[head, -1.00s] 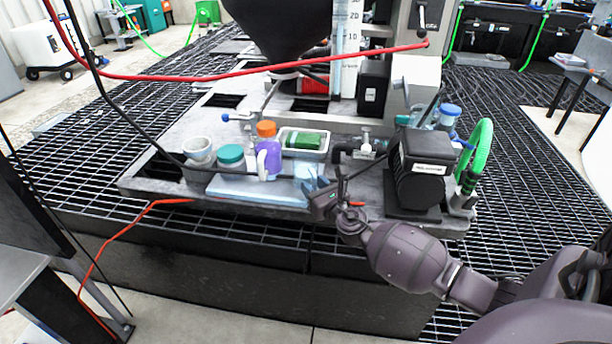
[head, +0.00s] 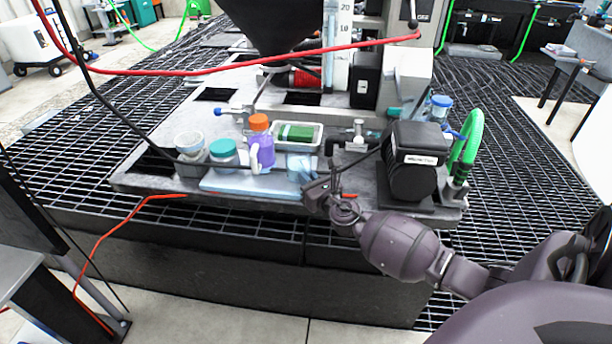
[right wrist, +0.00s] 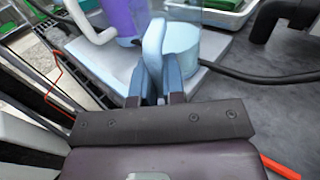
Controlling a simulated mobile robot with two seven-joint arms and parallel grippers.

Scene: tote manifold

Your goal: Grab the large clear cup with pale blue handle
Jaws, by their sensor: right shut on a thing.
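The large clear cup (head: 300,170) stands at the front of the grey platform, at the right end of a pale blue mat. In the right wrist view, the clear cup (right wrist: 183,47) has pale blue contents low in it. Its pale blue handle (right wrist: 154,40) points toward my right gripper. My right gripper (head: 312,186) reaches in from the right. In the right wrist view, the fingers of my right gripper (right wrist: 154,88) are shut on the handle. The fingers hide the handle's lower part. My left gripper is not in view.
A purple bottle with an orange cap (head: 261,146) stands left of the cup, by a teal-lidded jar (head: 224,153) and a grey cup (head: 190,146). Behind is a tray with a green block (head: 297,135). A black motor (head: 414,162) stands right. A red hose (head: 250,70) crosses above.

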